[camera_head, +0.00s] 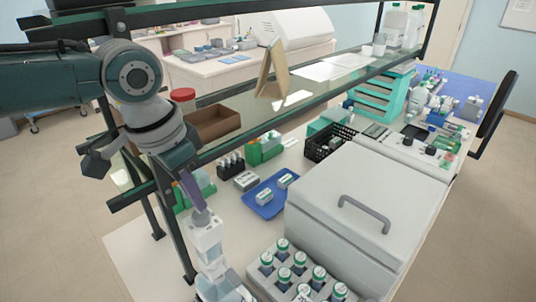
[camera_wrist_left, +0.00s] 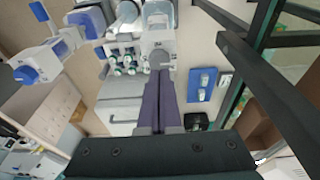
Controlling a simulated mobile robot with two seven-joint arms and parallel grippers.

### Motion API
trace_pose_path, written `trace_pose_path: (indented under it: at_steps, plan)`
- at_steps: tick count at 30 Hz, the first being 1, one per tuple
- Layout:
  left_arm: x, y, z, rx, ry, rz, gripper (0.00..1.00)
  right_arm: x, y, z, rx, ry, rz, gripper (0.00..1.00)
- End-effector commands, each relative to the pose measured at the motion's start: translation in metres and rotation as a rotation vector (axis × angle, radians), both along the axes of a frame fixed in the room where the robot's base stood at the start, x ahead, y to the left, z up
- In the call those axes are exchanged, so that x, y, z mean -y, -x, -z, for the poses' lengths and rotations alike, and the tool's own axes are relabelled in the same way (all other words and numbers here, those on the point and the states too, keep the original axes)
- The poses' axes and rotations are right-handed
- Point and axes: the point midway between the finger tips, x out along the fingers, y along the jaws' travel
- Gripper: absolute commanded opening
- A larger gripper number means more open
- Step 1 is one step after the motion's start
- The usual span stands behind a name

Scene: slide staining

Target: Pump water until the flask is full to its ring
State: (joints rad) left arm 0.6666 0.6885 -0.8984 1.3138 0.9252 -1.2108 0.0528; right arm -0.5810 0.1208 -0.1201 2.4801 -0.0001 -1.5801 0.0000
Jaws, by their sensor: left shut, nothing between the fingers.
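The white pump dispenser (camera_head: 207,238) stands at the near left end of the bench. It also shows in the left wrist view (camera_wrist_left: 158,42), just beyond my fingertips. A clear vessel (camera_head: 224,290), which may be the flask, is partly cut off below it at the picture's bottom edge. I cannot make out its ring or its water level. My left gripper (camera_head: 199,207) has purple fingers, shut and empty, pointing down at the dispenser's top. In the left wrist view its fingertips (camera_wrist_left: 164,72) lie close to the dispenser head; I cannot tell whether they touch. My right gripper is not in view.
A glass shelf (camera_head: 330,85) on dark posts runs above the bench, close beside my left arm. A rack of green-capped bottles (camera_head: 262,285) and a grey lidded box (camera_head: 345,205) stand right of the dispenser. A blue tray (camera_head: 262,208) lies behind.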

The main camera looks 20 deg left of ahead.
Motion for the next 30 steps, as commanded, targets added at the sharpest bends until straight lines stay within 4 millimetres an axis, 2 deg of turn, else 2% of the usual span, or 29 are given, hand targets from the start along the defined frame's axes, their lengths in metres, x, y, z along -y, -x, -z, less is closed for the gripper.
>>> trace_pose_path:
  at_steps: [17, 30]
  plan:
    - [0.0, 0.0, 0.0, 0.0, 0.0, 0.0, 0.0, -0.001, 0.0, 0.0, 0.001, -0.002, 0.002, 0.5]
    - [0.0, 0.0, 0.014, -0.001, 0.0, -0.001, 0.0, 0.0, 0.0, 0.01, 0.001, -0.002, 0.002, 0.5]
